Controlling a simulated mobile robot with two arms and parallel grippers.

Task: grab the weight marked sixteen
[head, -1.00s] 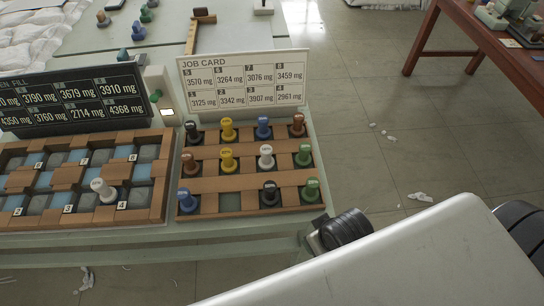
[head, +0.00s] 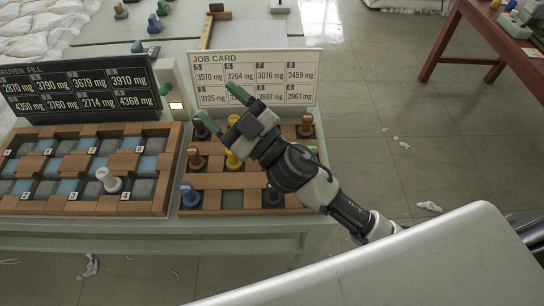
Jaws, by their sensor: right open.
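Several knobbed weights stand in the right-hand wooden tray (head: 225,203). I see a black one (head: 201,127), a brown one (head: 196,160), a yellow one (head: 233,160), a blue one (head: 189,196), another black one (head: 271,196) and a brown one at the back right (head: 306,126). A white weight (head: 108,180) stands in the left tray (head: 80,207). I cannot read a sixteen on any weight. My right gripper (head: 219,116), green-tipped, is open and empty above the tray's back left part. Its arm hides weights in the tray's middle and right. My left gripper is out of view.
The job card (head: 265,57) stands upright behind the right tray, close to my right gripper. A black number board (head: 75,90) stands behind the left tray. A small box with a lit panel (head: 175,105) is between them.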

